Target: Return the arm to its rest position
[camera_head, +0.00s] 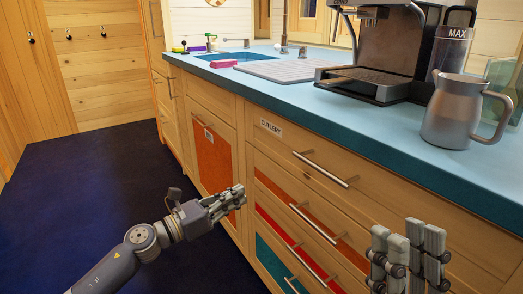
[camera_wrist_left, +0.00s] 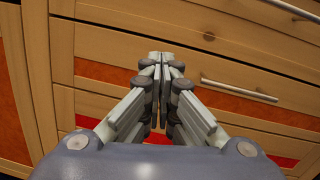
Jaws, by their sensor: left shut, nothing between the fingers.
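My left arm comes in from the lower left in the head view. Its gripper (camera_head: 238,196) is in front of the wooden drawer fronts, below the counter. In the left wrist view the left gripper (camera_wrist_left: 160,58) has its fingertips together with nothing between them, and it points at the drawer fronts. Only the grey fingers of my right gripper (camera_head: 408,250) show, at the lower right of the head view. Whether they are open or shut is unclear.
The blue counter (camera_head: 440,165) runs along the right, over drawers with bar handles (camera_head: 325,170). A metal jug (camera_head: 455,112) stands near its front edge, beside a coffee machine (camera_head: 380,55). A sink (camera_head: 230,57) is further back. Dark floor (camera_head: 90,180) is clear at left.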

